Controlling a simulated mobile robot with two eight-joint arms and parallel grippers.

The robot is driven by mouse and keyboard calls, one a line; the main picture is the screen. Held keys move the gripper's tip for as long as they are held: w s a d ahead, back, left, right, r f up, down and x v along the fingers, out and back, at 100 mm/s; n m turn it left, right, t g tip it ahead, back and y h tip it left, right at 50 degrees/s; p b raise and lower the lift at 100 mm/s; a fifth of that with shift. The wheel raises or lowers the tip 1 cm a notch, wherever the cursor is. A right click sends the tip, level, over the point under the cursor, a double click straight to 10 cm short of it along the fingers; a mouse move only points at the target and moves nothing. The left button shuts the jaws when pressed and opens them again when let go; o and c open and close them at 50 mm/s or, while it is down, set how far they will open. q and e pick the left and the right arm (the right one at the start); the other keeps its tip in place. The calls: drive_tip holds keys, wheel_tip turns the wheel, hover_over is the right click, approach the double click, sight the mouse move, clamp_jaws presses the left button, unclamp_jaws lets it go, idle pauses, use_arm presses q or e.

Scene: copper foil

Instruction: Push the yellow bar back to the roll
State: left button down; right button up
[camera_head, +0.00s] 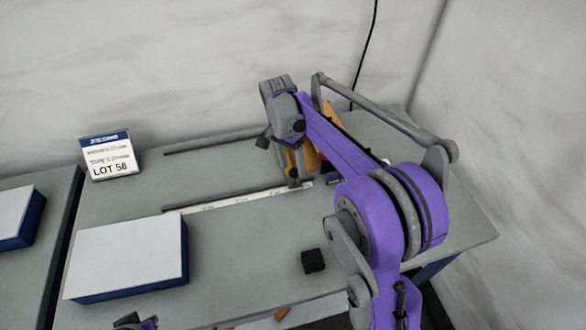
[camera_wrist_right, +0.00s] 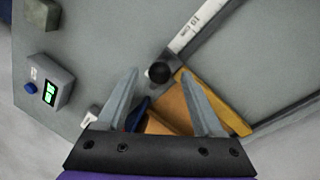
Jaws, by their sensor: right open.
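The yellow bar (camera_wrist_right: 228,105) lies across the rail end in the right wrist view, slanting down to the right. In the head view a yellow-orange part (camera_head: 311,157) shows beside my right gripper, mostly hidden by it and the arm. An orange-brown, copper-coloured piece (camera_wrist_right: 174,106), perhaps the roll or its foil, shows between my right fingers. My right gripper (camera_wrist_right: 158,78) is open, its right finger overlapping the yellow bar in view; contact is unclear. It also shows in the head view (camera_head: 294,176). A small purple and grey part of my left arm (camera_head: 135,322) shows at the bottom edge; its jaws are unclear.
A white ruler strip (camera_head: 245,200) and two dark rails run along the table (camera_head: 235,245). A black block (camera_head: 313,260) stands near the front. A white-topped blue box (camera_head: 125,255) and a LOT sign (camera_head: 109,157) are left. A grey display box (camera_wrist_right: 52,85) shows in the wrist view.

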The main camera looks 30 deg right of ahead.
drive_tip(key=shift+s+d+f, duration=0.1)
drive_tip(key=shift+s+f, duration=0.05)
drive_tip(key=shift+f, duration=0.7)
clamp_jaws()
idle(0.8)
